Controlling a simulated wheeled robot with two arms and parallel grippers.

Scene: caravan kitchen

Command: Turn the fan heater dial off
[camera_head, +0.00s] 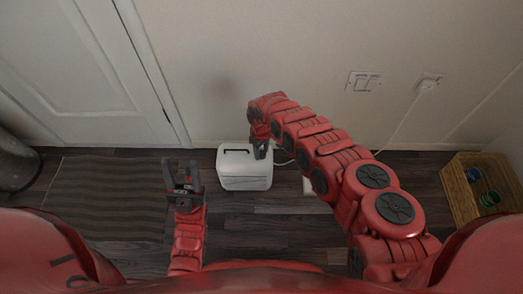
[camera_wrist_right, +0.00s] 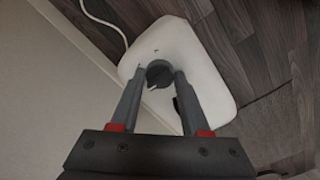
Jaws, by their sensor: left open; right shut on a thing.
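The white fan heater (camera_head: 244,170) stands on the dark wood floor against the wall, left of centre in the head view. Its top also shows in the right wrist view (camera_wrist_right: 193,50). A round dark grey dial (camera_wrist_right: 159,73) sits on that top. My right gripper (camera_head: 261,150) reaches down over the heater's top right side. In the right wrist view its two fingers (camera_wrist_right: 157,82) are on either side of the dial, shut on it. The dial's marks are too small to read. My left gripper (camera_head: 182,176) is open and empty, left of the heater and apart from it.
A grey striped mat (camera_head: 104,195) lies on the floor at left, before a white door (camera_head: 90,70). A cord (camera_head: 402,122) runs from a wall socket (camera_head: 429,82) behind my right arm.

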